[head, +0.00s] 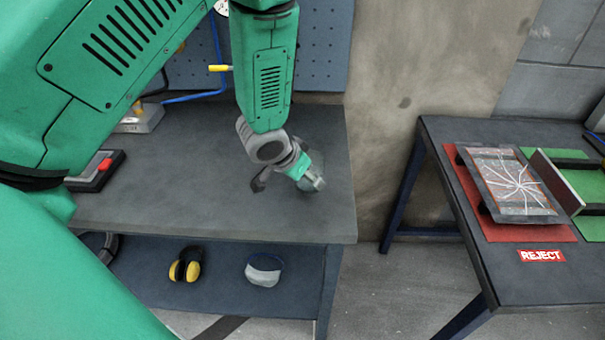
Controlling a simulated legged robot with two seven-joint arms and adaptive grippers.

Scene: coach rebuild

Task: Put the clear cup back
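My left gripper (287,183) is low over the right end of the grey workbench (190,205), pointing down and to the right. One dark finger shows on its left side and a grey tip on its right. A faint see-through shape, which looks like the clear cup (318,162), shows just beside and behind the right finger. Its outline is too faint to tell whether it stands on the bench or lies between the fingers. My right gripper is not in view.
Yellow-black ear defenders (185,265) and a grey-white item (264,270) lie on the lower shelf (220,285). A black box with a red knob (97,170) is at the bench's left. A side table (450,135) at right holds a cracked panel (515,185) near a REJECT label (541,255). A gap separates bench and table.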

